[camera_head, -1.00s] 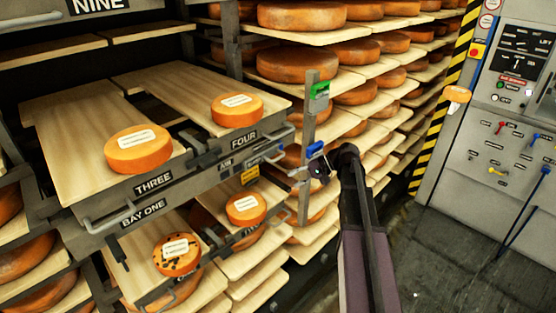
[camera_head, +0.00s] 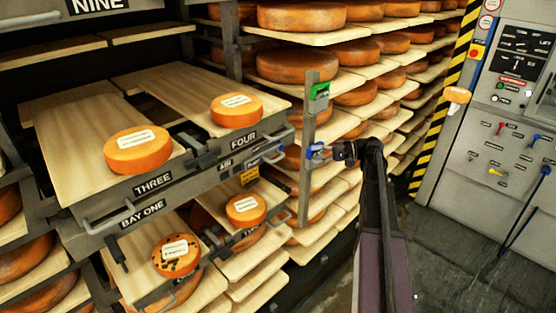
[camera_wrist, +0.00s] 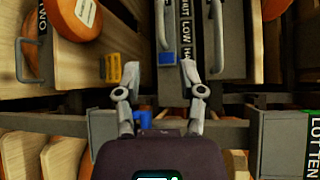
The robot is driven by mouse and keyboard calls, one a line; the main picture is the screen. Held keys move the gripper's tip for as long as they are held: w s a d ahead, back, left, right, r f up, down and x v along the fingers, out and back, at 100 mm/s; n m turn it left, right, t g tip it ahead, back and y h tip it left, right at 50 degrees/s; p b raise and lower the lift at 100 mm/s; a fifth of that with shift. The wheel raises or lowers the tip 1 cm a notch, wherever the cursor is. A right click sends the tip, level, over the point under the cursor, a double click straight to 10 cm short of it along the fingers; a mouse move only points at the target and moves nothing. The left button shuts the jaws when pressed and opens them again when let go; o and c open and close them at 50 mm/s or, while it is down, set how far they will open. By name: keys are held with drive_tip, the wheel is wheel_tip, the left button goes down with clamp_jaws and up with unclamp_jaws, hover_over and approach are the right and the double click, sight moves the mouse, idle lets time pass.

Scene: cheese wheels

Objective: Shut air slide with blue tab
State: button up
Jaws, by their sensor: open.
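A small blue tab (camera_wrist: 167,57) sits on a grey panel in the wrist view, ahead of and between the fingertips. A blue piece (camera_head: 315,151) shows by the upright post in the head view, close to the end of my arm; I cannot tell if it is the same tab. My gripper (camera_wrist: 159,72) is open, with its two fingers apart and nothing visibly held between them. I cannot tell whether a finger touches the panel. In the head view my gripper (camera_head: 338,150) is small and dark beside the post.
A green block (camera_head: 320,92) is on the post (camera_head: 309,120) above. A shelf drawer (camera_head: 122,222) with orange cheeses stands left. A yellow tag (camera_wrist: 113,68) is left of the fingers. A control panel (camera_head: 515,130) stands right, with open floor (camera_head: 450,245) before it.

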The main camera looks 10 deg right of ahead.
sight(278, 159)
drive_tip(key=b+x, duration=0.1)
drive_tip(key=x, duration=1.2)
drive_tip(key=shift+a+b, duration=0.2)
drive_tip(key=shift+b, duration=0.2)
clamp_jaws()
